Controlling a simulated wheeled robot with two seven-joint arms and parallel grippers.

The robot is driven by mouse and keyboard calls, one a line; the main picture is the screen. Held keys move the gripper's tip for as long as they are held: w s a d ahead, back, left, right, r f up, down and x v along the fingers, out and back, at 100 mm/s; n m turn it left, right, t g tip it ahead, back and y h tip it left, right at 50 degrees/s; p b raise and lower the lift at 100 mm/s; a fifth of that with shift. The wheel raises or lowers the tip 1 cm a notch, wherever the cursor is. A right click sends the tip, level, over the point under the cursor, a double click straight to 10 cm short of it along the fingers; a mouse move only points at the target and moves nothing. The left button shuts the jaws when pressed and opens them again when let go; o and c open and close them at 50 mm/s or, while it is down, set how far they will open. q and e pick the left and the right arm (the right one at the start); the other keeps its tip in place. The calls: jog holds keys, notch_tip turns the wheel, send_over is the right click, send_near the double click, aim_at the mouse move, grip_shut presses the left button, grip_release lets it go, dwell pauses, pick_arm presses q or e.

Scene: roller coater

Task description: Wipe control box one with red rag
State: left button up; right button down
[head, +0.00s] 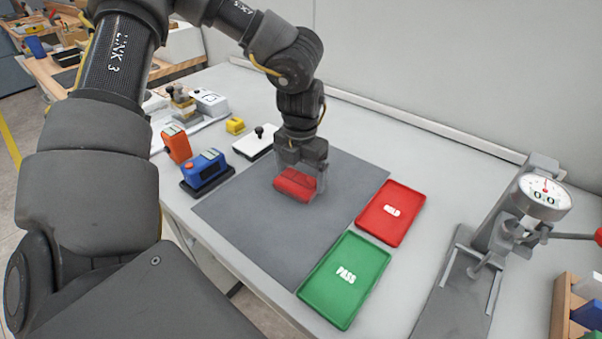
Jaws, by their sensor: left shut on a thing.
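My left gripper (304,188) comes down over the dark grey mat (250,230) and is shut on the red rag (294,185). The rag looks like a compact red block between the fingers, low over the mat; I cannot tell whether it touches it. A pale box with dark marks on its face (209,101) stands at the back left. A white plate with a black knob (257,142) lies beside the mat. I cannot tell which of these is control box one. My right gripper is not in view.
A dial gauge stand (543,195) stands far right.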

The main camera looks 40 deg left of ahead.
aim_at(302, 176)
pick_arm(q)
jog(key=o, duration=0.6)
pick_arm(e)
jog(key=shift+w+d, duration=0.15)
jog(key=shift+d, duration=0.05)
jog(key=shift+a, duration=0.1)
pick_arm(q)
jog(key=shift+r+p, duration=0.1)
jog(key=shift+p, duration=0.25)
jog(key=shift+r+p, duration=0.1)
jog(key=shift+p, duration=0.35)
notch_tip(302, 176, up, 4)
jog(key=shift+w+f+b, duration=0.15)
jog(key=shift+f+b, duration=0.05)
jog(key=shift+b, duration=0.7)
jog(key=shift+d+r, duration=0.15)
jog(key=shift+r, duration=3.25)
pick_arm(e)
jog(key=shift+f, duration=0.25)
